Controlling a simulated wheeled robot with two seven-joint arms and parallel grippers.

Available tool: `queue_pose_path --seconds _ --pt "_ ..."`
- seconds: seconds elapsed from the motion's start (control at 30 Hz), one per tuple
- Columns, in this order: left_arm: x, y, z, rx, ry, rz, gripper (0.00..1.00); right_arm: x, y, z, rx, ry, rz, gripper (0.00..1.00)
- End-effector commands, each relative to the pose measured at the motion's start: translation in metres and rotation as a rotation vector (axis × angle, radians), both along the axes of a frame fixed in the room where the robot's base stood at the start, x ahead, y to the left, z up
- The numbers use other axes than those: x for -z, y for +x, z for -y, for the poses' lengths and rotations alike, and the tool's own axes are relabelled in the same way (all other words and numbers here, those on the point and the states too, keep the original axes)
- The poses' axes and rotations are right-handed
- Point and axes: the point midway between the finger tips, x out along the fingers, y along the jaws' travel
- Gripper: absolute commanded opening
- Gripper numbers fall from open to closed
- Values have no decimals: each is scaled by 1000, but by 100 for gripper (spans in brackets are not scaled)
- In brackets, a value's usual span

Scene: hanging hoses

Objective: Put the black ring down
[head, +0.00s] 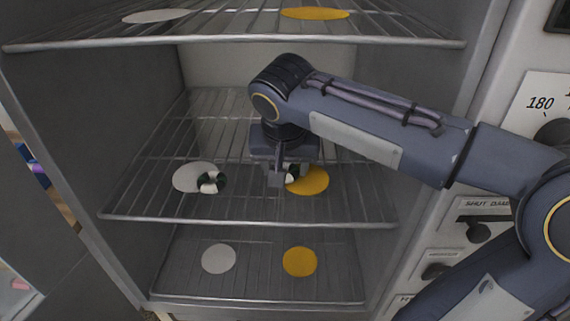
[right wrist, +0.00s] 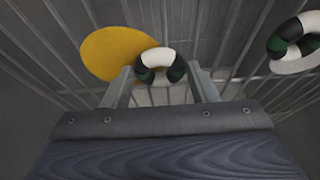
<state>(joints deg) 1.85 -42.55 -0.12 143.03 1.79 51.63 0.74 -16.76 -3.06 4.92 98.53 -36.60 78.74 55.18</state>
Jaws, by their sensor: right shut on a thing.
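My right gripper (head: 283,180) reaches into the oven-like cabinet at the middle rack. It is shut on a ring with dark and white bands (head: 291,174), partly hidden by the gripper in the head view. In the right wrist view the ring (right wrist: 147,75) sits between the two fingers. It overlaps the edge of a yellow disc (head: 313,183), which also shows in the wrist view (right wrist: 108,52). I cannot tell whether the ring touches the rack. My left gripper is in neither view.
A second banded ring (head: 220,182) lies at the edge of a white disc (head: 190,176) on the middle rack (head: 150,205). The lower rack holds a white disc (head: 219,258) and a yellow disc (head: 299,262). The upper rack (head: 230,39) is overhead. A control panel (head: 475,205) stands right.

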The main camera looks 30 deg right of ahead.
Motion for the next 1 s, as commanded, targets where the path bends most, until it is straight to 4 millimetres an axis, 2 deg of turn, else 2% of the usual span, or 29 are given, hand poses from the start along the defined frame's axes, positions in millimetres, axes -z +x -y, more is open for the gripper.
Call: queue_pose_path --seconds 0.1,0.13,0.3,0.57,0.73,1.0 --pt "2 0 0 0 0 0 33 3 0 0 0 0 0 31" --pt "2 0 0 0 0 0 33 2 0 0 0 0 0 56" --pt "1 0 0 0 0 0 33 1 0 0 1 0 0 75" --pt "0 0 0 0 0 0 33 0 0 0 1 0 0 75" --pt "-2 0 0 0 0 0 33 -14 -4 -3 0 1 3 75" --pt "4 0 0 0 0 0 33 -11 -56 -34 -4 0 2 75"
